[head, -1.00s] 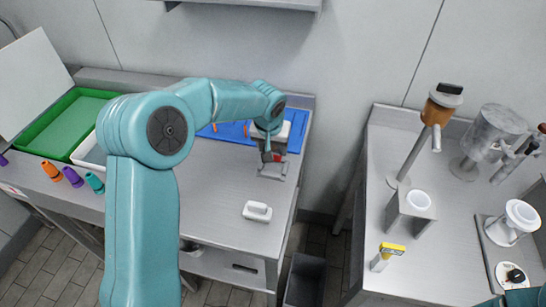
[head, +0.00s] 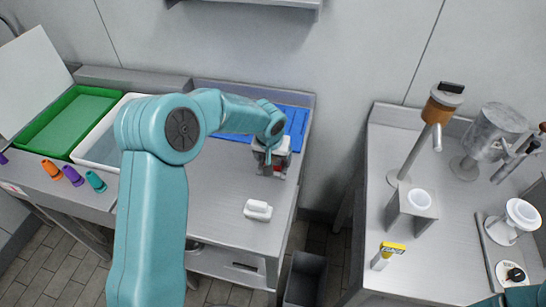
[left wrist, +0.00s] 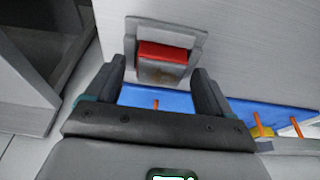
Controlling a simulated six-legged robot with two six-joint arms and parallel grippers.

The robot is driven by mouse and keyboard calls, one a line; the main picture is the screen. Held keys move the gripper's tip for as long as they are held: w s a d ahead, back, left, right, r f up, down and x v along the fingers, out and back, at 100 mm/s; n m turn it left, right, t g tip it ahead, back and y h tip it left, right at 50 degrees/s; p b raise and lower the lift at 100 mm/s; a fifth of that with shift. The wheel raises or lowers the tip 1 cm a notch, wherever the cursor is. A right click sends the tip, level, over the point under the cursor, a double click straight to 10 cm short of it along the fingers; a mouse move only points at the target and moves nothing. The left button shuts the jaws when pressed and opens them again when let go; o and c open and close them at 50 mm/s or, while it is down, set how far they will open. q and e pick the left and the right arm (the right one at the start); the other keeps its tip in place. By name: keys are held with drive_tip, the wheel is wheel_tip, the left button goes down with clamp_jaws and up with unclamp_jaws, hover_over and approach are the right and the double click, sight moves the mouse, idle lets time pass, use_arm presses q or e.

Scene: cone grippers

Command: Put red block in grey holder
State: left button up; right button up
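The red block (left wrist: 162,52) shows in the left wrist view, seated in the grey holder (left wrist: 190,34). Its lower part is hidden by the holder's front. My left gripper (left wrist: 158,78) is open, with one finger to each side of the holder's front and a gap between them; nothing is held between the fingertips. In the head view my left gripper (head: 274,160) is low over the grey holder (head: 265,171) on the table, and largely hides the block and holder. My right gripper is out of view.
A white block-like item (head: 258,210) lies near the table's front right. A blue mat (head: 295,122) lies behind the holder. Green (head: 68,125) and white (head: 92,152) trays stand at left, with several coloured cones in front. A second table (head: 450,250) stands across a gap.

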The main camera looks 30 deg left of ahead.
use_arm(q)
drive_tip(key=shift+r, duration=0.45)
drive_tip(key=b+v, duration=0.1)
drive_tip(key=v, duration=1)
drive_tip(key=shift+r, duration=0.3)
drive_tip(key=shift+s, duration=0.1)
